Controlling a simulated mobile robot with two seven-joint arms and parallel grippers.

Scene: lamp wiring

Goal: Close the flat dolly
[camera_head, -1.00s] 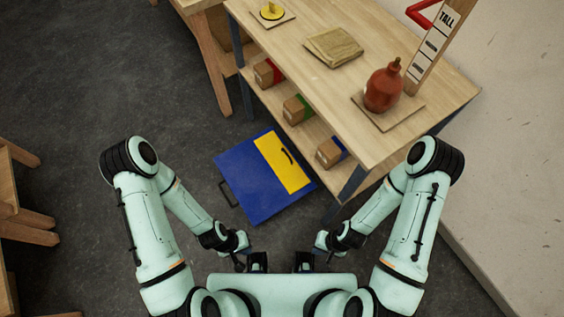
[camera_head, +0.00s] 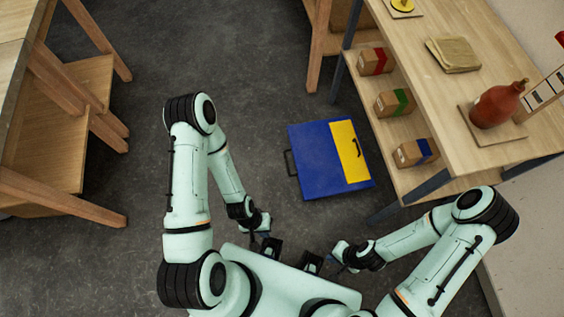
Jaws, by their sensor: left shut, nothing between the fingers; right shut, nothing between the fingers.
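The flat dolly is a blue box (camera_head: 318,160) with a yellow panel (camera_head: 350,151) on its right part, lying on the grey floor ahead of me. A dark handle shows on the yellow panel and another on the blue left edge. My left gripper (camera_head: 270,246) is shut and empty, low in front of my body. My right gripper (camera_head: 314,262) is shut and empty beside it. Both are well apart from the dolly, on the near side of it.
Another wooden table (camera_head: 60,120) stands on the left.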

